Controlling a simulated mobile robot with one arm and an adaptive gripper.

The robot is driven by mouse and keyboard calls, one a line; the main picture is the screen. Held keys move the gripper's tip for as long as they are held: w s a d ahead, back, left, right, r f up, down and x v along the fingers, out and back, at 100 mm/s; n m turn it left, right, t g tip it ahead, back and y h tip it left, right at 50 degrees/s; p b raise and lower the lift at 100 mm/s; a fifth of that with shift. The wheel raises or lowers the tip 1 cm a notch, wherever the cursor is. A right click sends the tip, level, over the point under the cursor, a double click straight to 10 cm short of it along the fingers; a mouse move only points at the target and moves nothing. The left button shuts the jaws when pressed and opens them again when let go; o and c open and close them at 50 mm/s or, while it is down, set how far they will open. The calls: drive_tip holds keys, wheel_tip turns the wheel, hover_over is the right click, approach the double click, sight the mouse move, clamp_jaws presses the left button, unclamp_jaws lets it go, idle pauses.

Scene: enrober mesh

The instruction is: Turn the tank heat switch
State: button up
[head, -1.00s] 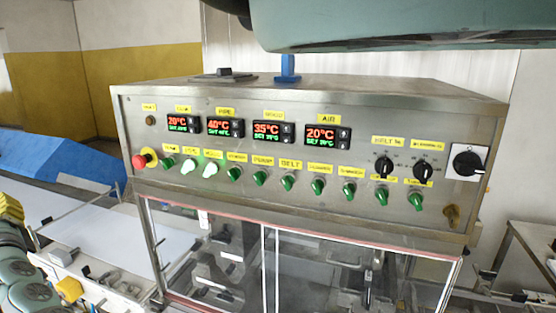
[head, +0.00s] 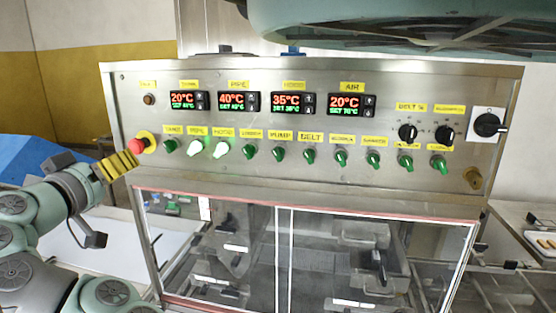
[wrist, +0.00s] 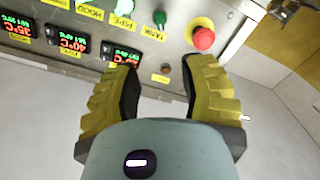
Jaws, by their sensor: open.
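The tank switch (head: 170,147) is a small dark green knob under a yellow label, at the left end of the switch row on the steel panel. It is unlit, unlike the two bright switches to its right. It also shows at the top middle of the wrist view (wrist: 159,18), left of the red button. My gripper (head: 122,162), with yellow fingers, is left of the panel, beside the red button in the head view. In the wrist view my gripper (wrist: 162,72) is open and empty, its fingers spread, with the switch beyond the fingertips.
The red emergency button (head: 138,146) on its yellow base sits close to the tank switch. The lit pipe switch (head: 195,148) is on the other side. The tank display (head: 184,100) reads 20°C. Clear guard doors (head: 240,250) are below the panel.

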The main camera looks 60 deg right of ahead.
sight(164, 144)
drive_tip(key=shift+p+x, duration=4.7)
drive_tip(key=shift+x, duration=2.85)
drive_tip(key=shift+w, duration=0.15)
drive_tip(key=shift+o, duration=0.4)
clamp_jaws()
